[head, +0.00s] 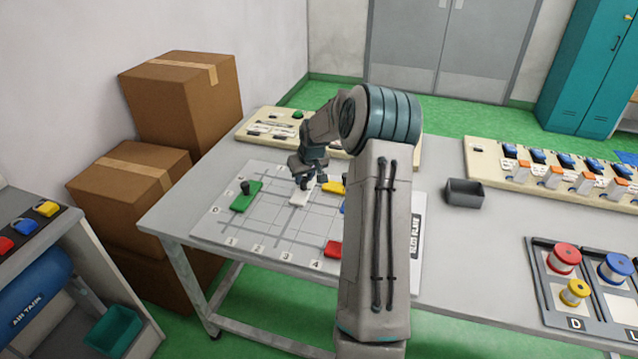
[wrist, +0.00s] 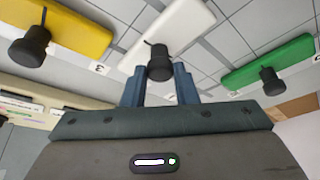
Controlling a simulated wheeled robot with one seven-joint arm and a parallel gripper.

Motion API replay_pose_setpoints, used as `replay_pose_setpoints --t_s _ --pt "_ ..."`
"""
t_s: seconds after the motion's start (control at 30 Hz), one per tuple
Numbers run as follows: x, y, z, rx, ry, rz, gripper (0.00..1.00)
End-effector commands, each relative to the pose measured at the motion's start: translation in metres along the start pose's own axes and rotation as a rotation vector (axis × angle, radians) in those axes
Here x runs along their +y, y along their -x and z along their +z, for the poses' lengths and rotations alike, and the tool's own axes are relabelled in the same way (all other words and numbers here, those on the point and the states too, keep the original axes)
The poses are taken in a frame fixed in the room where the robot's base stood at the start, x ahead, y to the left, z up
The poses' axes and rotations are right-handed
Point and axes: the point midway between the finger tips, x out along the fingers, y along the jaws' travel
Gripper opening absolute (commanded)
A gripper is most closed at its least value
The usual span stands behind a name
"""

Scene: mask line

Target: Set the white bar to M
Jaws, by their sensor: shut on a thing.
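The white bar (head: 300,199) lies on the pale slate plate (head: 262,232), which has grey grid lines and a scale numbered along its front edge. It also shows in the wrist view (wrist: 180,28), with a black knob (wrist: 160,64) at its near end. My gripper (head: 306,183) is above the bar, its blue fingers (wrist: 159,78) shut on that knob. Whether the bar touches the plate cannot be told. Letter marks are too small to read, and I cannot pick out M.
A green bar (head: 241,203) is left of the white one and a yellow bar (head: 331,187) is close on its right. A red bar (head: 333,249) is near the front. My arm hides part of the plate's right side.

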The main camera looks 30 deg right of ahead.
Motion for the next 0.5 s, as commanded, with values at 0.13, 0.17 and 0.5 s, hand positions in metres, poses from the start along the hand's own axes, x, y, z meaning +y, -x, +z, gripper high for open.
replay_pose_setpoints --t_s 0.13,0.17,0.5 --pt "-0.0053 -0.0037 -0.0083 -0.001 0.017 -0.006 0.0" --pt "-0.0057 -0.004 -0.0091 -0.001 0.019 -0.006 0.0" --pt "-0.003 -0.0033 -0.0107 0.005 0.016 -0.003 0.0"
